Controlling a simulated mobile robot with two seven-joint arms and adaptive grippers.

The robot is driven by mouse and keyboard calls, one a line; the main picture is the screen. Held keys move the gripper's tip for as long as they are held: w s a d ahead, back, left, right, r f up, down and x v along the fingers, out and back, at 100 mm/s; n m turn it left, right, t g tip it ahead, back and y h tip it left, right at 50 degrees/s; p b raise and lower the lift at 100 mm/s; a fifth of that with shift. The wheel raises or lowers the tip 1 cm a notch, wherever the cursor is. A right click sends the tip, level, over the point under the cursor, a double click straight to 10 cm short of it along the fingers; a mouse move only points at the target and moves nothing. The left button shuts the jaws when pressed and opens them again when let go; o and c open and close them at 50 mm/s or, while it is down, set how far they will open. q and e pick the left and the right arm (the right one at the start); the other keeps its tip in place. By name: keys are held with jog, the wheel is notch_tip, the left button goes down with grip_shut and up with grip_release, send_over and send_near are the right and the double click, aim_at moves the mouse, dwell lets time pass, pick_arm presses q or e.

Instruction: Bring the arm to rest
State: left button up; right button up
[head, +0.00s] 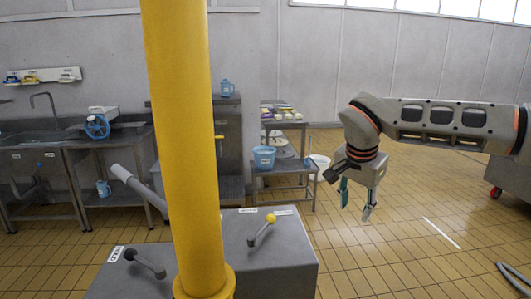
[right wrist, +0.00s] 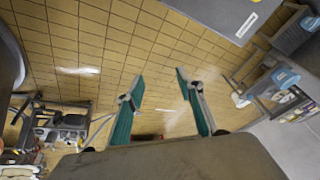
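My right arm (head: 440,118) reaches in from the right in the head view, raised over the tiled floor. My right gripper (head: 355,200) hangs from it, pointing down, with its two fingers apart. In the right wrist view the green-padded fingers (right wrist: 160,98) are spread with only floor between them, so the gripper is open and empty. It is to the right of the grey cabinet with levers (head: 270,262) and touches nothing that I can see. My left gripper does not show in either view.
A yellow column (head: 185,130) stands in front, hiding part of the cabinet top. A yellow-knobbed lever (head: 263,231) sticks up from the cabinet. A steel table (head: 283,187) with a blue bucket (head: 263,157) stands behind. The tiled floor (head: 400,235) below my right gripper is clear.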

jog(key=d+m, duration=0.1)
jog(key=d, duration=0.5)
jog(key=s+a+f+m+g+y, duration=0.1)
jog(key=s+a+f+y, duration=0.2)
jog(key=a+f, duration=0.3)
jog(key=s+a+f+g+y, duration=0.2)
jog(key=s+a+f, duration=0.15)
jog(key=a, duration=0.35)
jog(key=s+a+f+m+g+y, duration=0.1)
jog(key=s+a+f+y, duration=0.2)
jog(key=a+f, duration=0.3)
jog(key=s+a+r+m+y, duration=0.1)
jog(key=s+a+m+y, duration=0.6)
jog(key=a+m+y, duration=0.5)
jog(key=w+d+f+m+t+h, duration=0.1)
jog(key=d+f+m+t+h, duration=0.3)
jog(key=d+f+m+t, duration=0.65)
jog(key=d+f+m+t+h, duration=0.35)
jog(key=d+m, duration=0.35)
jog(key=m, duration=0.9)
jog(key=s+d+f+m+g+h, duration=0.4)
jog(key=s+d+f+m+h, duration=0.4)
jog(key=s+d+f+m, duration=0.65)
jog(key=a+m+t, duration=0.1)
jog(key=a+m, duration=0.1)
jog(key=a, duration=0.7)
jog(key=shift+f, duration=0.4)
